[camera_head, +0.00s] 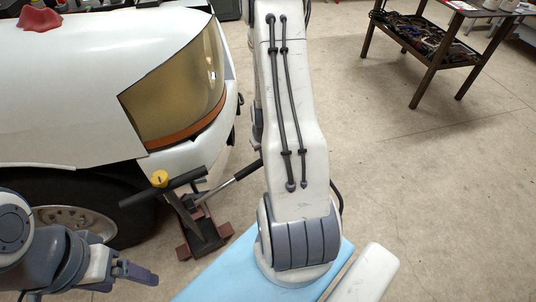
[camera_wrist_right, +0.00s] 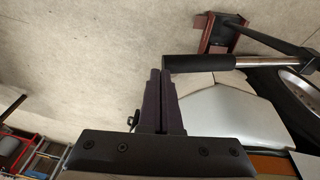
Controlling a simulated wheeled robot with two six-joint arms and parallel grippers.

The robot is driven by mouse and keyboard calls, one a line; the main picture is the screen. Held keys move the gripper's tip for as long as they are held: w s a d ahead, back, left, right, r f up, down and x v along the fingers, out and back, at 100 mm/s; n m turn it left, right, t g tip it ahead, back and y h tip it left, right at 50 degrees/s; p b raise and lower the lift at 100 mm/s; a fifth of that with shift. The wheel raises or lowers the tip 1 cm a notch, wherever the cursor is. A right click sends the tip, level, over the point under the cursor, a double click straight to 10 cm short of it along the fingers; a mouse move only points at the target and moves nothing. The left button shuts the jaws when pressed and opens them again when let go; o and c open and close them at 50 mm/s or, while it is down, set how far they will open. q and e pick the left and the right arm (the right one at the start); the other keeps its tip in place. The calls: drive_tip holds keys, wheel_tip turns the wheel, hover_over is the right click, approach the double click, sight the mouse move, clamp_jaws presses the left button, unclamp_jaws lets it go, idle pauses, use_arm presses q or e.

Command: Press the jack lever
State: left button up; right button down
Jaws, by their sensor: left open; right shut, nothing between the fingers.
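The jack (camera_head: 205,228) stands on the floor beside the pickup's front wheel. In the right wrist view, the lever's black grip (camera_wrist_right: 200,63) lies just beyond my right gripper (camera_wrist_right: 160,72), which is shut and empty. Its tips overlap the grip's end; I cannot tell whether they touch. My left gripper (camera_head: 140,272) is open at the lower left, away from the jack.
The white pickup (camera_head: 60,90) with its amber lamp fills the left. My right arm crosses the middle and hides its own gripper in the head view. The floor at right is clear.

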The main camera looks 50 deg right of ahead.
drive_tip(key=w+a+r+n+y, duration=0.1)
drive_tip(key=a+r+n, duration=0.1)
drive_tip(key=a+r, duration=0.6)
drive_tip(key=w+a+r+n, duration=0.1)
drive_tip(key=a+r, duration=0.4)
drive_tip(key=a, duration=0.5)
drive_tip(key=s+a+r+n+g, duration=0.1)
drive_tip(key=s+a+r+n, duration=0.3)
drive_tip(key=s+a, duration=0.4)
drive_tip(key=s+a+r+n+g+y, duration=0.1)
drive_tip(key=s+a+r+n, duration=0.3)
drive_tip(key=s+a, duration=0.5)
drive_tip(key=shift+a+r+y, duration=0.3)
drive_tip(key=shift+a+r, duration=0.1)
drive_tip(key=shift+r, duration=0.1)
